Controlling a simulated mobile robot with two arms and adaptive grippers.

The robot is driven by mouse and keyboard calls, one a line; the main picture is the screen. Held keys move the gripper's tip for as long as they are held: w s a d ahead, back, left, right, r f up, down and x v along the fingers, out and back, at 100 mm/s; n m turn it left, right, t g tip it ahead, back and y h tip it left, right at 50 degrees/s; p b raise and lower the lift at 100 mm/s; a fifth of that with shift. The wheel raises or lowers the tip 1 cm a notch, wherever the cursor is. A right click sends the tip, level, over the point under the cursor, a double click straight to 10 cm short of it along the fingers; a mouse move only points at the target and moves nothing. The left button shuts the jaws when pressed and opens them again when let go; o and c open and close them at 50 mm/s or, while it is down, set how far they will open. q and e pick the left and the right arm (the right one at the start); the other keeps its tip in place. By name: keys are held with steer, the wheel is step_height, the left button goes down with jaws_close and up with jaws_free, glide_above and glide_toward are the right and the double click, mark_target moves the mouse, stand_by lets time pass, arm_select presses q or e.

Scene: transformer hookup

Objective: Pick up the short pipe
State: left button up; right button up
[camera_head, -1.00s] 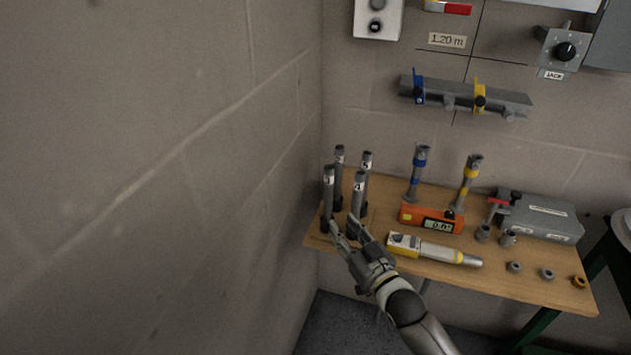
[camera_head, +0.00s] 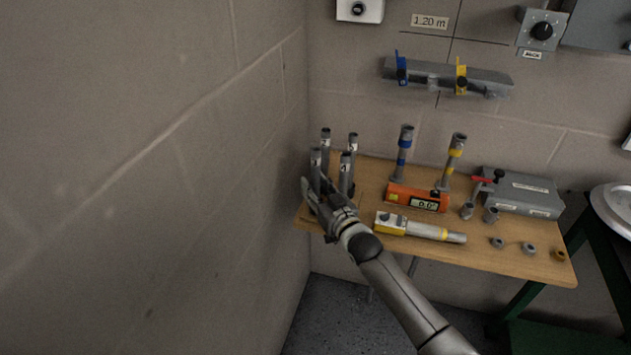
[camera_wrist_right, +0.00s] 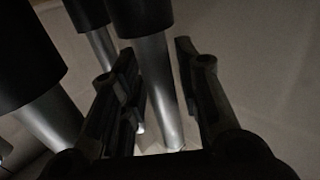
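Several grey pipes with dark upper ends and number labels stand upright at the left end of the wooden table. They include the pipe labelled 3 (camera_head: 316,163) and the pipe labelled 4 (camera_head: 345,170). I cannot tell by label which one is the short pipe. My right gripper (camera_head: 319,190) is at the front of this group, partly hiding the lower pipes. In the right wrist view its fingers (camera_wrist_right: 157,62) are apart, with one pipe (camera_wrist_right: 160,90) showing between them; contact cannot be seen. My left gripper is not in view.
On the table (camera_head: 480,258) are an orange level (camera_head: 415,198), a yellow-and-grey tool (camera_head: 420,228), blue-banded (camera_head: 404,150) and yellow-banded (camera_head: 454,160) pipes, a grey case (camera_head: 522,193) and small rings. A block wall (camera_head: 200,170) is close on the left.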

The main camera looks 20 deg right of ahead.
steer(key=shift+s, duration=0.1)
jaws_close()
steer(key=shift+r, duration=0.2)
